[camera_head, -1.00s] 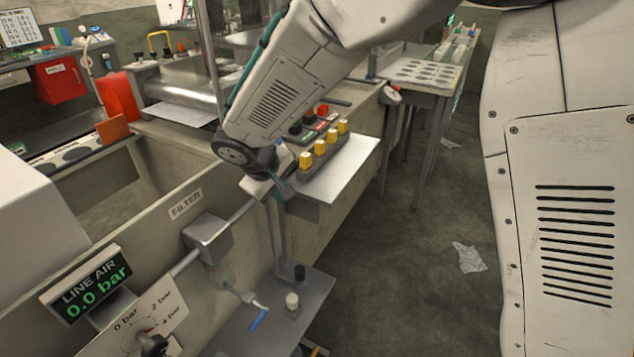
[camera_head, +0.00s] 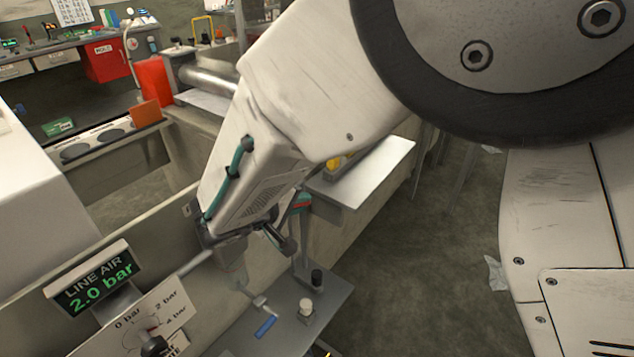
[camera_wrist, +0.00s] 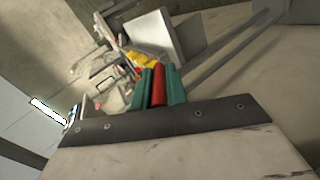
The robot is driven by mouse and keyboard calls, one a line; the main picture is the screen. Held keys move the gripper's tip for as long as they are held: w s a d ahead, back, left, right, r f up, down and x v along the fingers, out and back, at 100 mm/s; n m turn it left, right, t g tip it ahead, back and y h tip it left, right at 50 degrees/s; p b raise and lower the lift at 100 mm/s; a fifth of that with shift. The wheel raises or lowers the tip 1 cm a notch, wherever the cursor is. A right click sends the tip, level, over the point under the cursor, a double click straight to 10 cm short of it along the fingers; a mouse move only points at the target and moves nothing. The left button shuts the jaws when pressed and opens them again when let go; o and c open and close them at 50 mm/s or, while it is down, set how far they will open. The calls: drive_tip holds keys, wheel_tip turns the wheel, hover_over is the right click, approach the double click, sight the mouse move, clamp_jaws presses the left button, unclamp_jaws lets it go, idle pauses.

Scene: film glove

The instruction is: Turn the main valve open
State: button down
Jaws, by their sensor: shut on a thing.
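My gripper (camera_head: 301,203) is shut on a red handle, which shows in the wrist view (camera_wrist: 158,86) as a red bar between the two green fingers (camera_wrist: 175,87). In the head view the gripper is just left of the white shelf, with only a little red showing. I take the handle to be the main valve's; the valve body is hidden behind my arm. The line air display (camera_head: 96,283) reads 2.0 bar in green.
A dial plate (camera_head: 178,310) with a black knob (camera_head: 154,346) is below the display. A blue-handled tap (camera_head: 266,326) hangs beneath the filter bowl (camera_head: 236,276). A black peg (camera_head: 316,278) and a pale peg (camera_head: 306,306) stand on the low grey shelf.

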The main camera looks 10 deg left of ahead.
drive_tip(key=shift+s+d+f, duration=0.1)
drive_tip(key=shift+f, duration=0.05)
drive_tip(key=c, duration=1.4)
unclamp_jaws()
drive_tip(key=shift+r, duration=0.35)
wheel_tip(320, 180, up, 3)
drive_tip(key=shift+f, duration=0.2)
drive_tip(key=s+d+r, duration=0.2)
drive_tip(key=s+d, duration=0.6)
drive_tip(key=s, duration=0.5)
drive_tip(key=shift+s, duration=0.4)
